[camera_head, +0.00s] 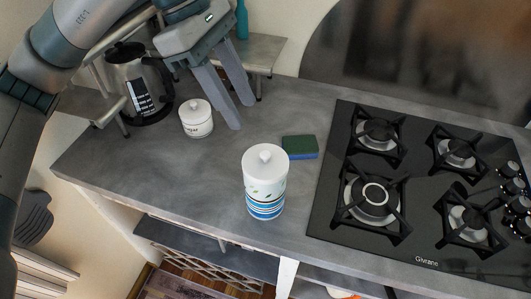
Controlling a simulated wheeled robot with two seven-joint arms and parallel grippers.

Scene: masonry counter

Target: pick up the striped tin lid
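The striped tin (265,203) stands upright on the grey counter, with blue stripes low on its white wall. My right gripper is not in view.
A small white sugar jar (196,121) stands left of the gripper's fingers, with a glass coffee pot (139,84) behind it. A green and blue sponge (300,147) lies behind the tin to the right. A black gas hob (325,208) fills the right side. Counter left of the tin is clear.

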